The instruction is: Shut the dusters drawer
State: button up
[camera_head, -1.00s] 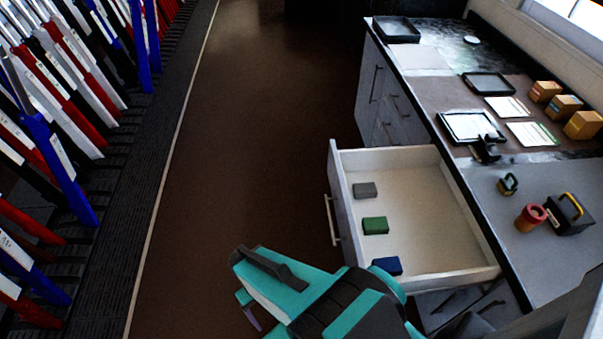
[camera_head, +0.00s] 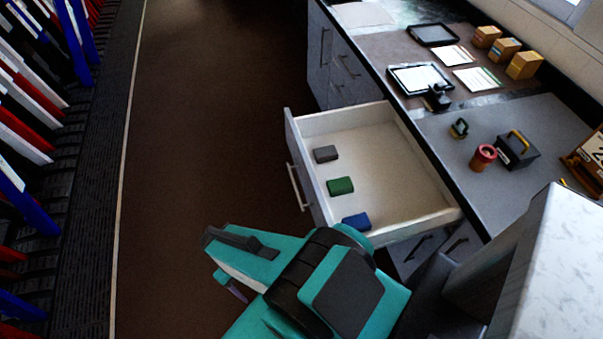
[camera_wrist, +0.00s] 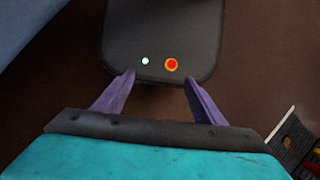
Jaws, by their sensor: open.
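The drawer (camera_head: 398,181) stands pulled out from the counter in the head view, its white inside showing. A grey block (camera_head: 326,154), a green block (camera_head: 340,186) and a blue block (camera_head: 356,221) lie in it along the front panel. The drawer's bar handle (camera_head: 298,187) is on the outer face, at the left. My gripper (camera_wrist: 158,85) is open, its two purple fingers apart with nothing between them in the wrist view. In the head view my teal arm is in front of and below the drawer, apart from the handle; the fingertips are mostly hidden there.
The counter (camera_head: 545,115) holds a dark case (camera_head: 517,150), a red can (camera_head: 483,157), a tablet (camera_head: 420,78) and several yellow boxes (camera_head: 524,65). A white marbled block (camera_head: 560,270) stands at the lower right. The brown floor (camera_head: 200,120) left of the drawer is clear.

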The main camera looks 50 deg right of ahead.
notch_tip(320, 180, down, 4)
jog(key=b, duration=0.3)
jog(key=shift+s+r, duration=0.1)
jog(key=shift+r, duration=0.15)
jog(key=c, duration=1.4)
jog(key=shift+s+f+b, duration=0.1)
jog(key=shift+f+b, duration=0.55)
jog(key=shift+b, duration=0.25)
grip_shut()
jog(key=shift+r, duration=0.1)
